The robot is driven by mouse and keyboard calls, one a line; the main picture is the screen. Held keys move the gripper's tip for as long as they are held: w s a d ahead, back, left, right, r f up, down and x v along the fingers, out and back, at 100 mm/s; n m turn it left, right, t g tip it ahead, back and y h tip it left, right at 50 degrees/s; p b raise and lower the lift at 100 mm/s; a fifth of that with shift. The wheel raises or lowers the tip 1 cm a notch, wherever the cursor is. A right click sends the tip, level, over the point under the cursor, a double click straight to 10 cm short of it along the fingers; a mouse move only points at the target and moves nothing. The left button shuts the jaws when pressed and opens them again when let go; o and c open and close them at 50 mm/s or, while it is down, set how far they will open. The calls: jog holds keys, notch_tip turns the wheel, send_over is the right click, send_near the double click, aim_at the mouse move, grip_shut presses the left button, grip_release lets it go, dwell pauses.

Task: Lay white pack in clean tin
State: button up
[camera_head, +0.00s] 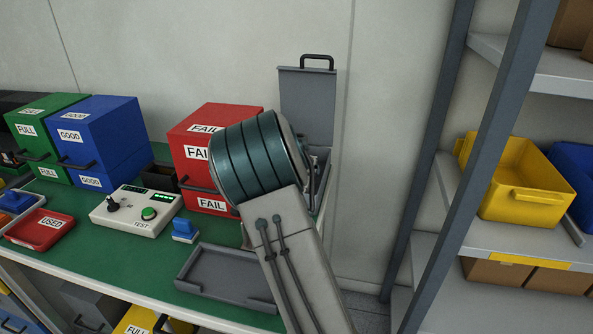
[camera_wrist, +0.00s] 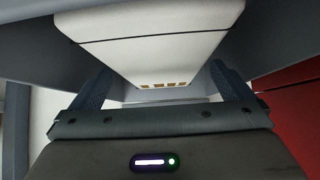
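The white pack (camera_wrist: 150,45) fills the upper middle of the wrist view, its end with small gold contacts facing my gripper. My gripper (camera_wrist: 161,72) has its two dark fingers against the pack's two sides and holds it. In the head view my arm hides the gripper and the pack. A grey tin with its lid (camera_head: 307,105) raised stands behind my arm, right of the red FAIL boxes. No label reading clean shows. Grey surfaces surround the pack in the wrist view; whether it touches them I cannot tell.
Red FAIL boxes (camera_head: 190,140) stand close left of my arm. A tester (camera_head: 135,211), a blue block (camera_head: 185,230), a red USED tray (camera_head: 40,229) and an empty grey tray (camera_head: 228,275) lie on the green bench. A shelf post (camera_head: 440,150) rises at right.

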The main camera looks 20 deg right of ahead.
jog(key=shift+f, duration=0.1)
jog(key=v, duration=1.1)
jog(key=shift+s+a+r, duration=0.2)
jog(key=shift+a+r, duration=0.05)
jog(key=shift+r, duration=0.05)
jog(key=shift+v, duration=1.05)
jog(key=shift+d, duration=0.1)
jog(key=shift+s, duration=0.1)
jog(key=s+a+r+n+g+y+p, duration=0.1)
jog(key=s+a+n+p, duration=0.1)
jog(key=s, duration=0.8)
jog(key=s+a+r+n+g+y+p, duration=0.2)
jog(key=s+a+p, duration=0.1)
jog(key=s, duration=0.8)
jog(key=s+a+r+n+g+y+p, duration=0.1)
jog(key=s+a+r+n+y+p, duration=0.1)
jog(key=s, duration=0.8)
jog(key=a+p, duration=0.1)
jog(key=p, duration=0.1)
jog(key=shift+s+n+g+p, duration=0.3)
jog(key=shift+s, duration=0.05)
jog(key=shift+r, duration=0.1)
jog(key=shift+c, duration=0.3)
